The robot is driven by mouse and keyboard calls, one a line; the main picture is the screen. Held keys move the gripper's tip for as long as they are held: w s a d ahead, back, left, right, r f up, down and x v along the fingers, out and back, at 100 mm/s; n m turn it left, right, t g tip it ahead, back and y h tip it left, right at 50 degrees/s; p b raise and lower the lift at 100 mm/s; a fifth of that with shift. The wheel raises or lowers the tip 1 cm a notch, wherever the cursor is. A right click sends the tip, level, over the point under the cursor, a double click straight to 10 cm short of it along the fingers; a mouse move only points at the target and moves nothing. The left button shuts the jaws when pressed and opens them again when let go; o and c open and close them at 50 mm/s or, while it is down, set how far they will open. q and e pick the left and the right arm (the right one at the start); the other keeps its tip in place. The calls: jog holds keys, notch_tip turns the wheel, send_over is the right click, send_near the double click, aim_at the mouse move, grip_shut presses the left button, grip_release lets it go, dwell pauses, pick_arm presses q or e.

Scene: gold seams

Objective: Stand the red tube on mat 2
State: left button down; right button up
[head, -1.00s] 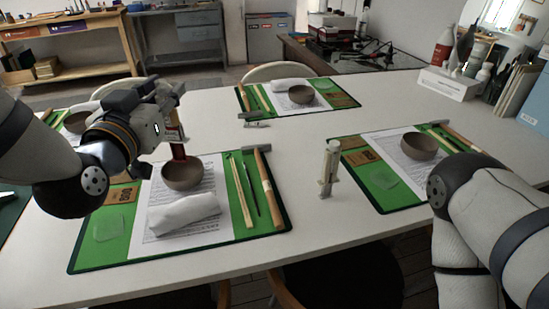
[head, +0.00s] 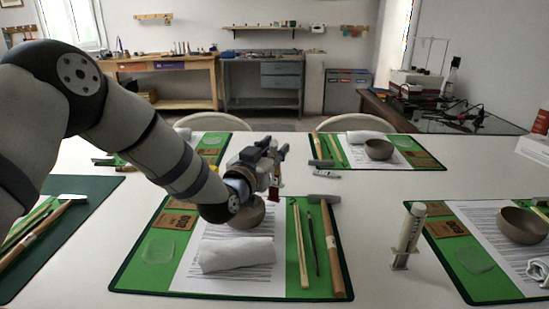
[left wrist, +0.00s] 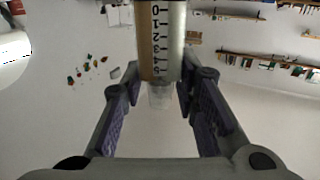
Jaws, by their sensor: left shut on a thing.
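My left gripper (head: 276,158) is shut on a tube with black scale marks, shown upright between the fingers in the left wrist view (left wrist: 161,45). A small red part of the held tube (head: 275,192) shows below the gripper in the head view, above the table behind the near middle mat. That green mat (head: 138,262) holds a brown bowl (head: 250,215), partly hidden by my arm. Other green mats lie at the right (head: 447,258), at the back right (head: 428,160) and at the back left (head: 208,155). No mat number is legible. My right gripper is out of view.
A pale tube (head: 410,228) stands upright in a small holder between the near middle and right mats. A white cloth (head: 237,255), a hammer (head: 328,245) and sticks lie on the near mat.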

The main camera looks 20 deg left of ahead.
pick_arm(q)
jog(key=shift+s+f, duration=0.1)
jog(key=shift+f, duration=1.15)
jog(key=c, duration=1.2)
grip_release()
jog(key=shift+c, duration=0.2)
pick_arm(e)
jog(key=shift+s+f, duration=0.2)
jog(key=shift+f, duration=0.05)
pick_arm(q)
jog(key=shift+r, duration=0.1)
jog(key=shift+s+r, duration=0.4)
jog(key=shift+r, duration=0.25)
jog(key=s, duration=0.3)
jog(key=s+a+p, duration=0.1)
jog(key=s, duration=0.6)
jog(key=shift+s+a, duration=0.15)
jog(key=shift+s+f+p, duration=0.1)
jog(key=shift+s+p, duration=0.2)
jog(key=shift+s, duration=0.05)
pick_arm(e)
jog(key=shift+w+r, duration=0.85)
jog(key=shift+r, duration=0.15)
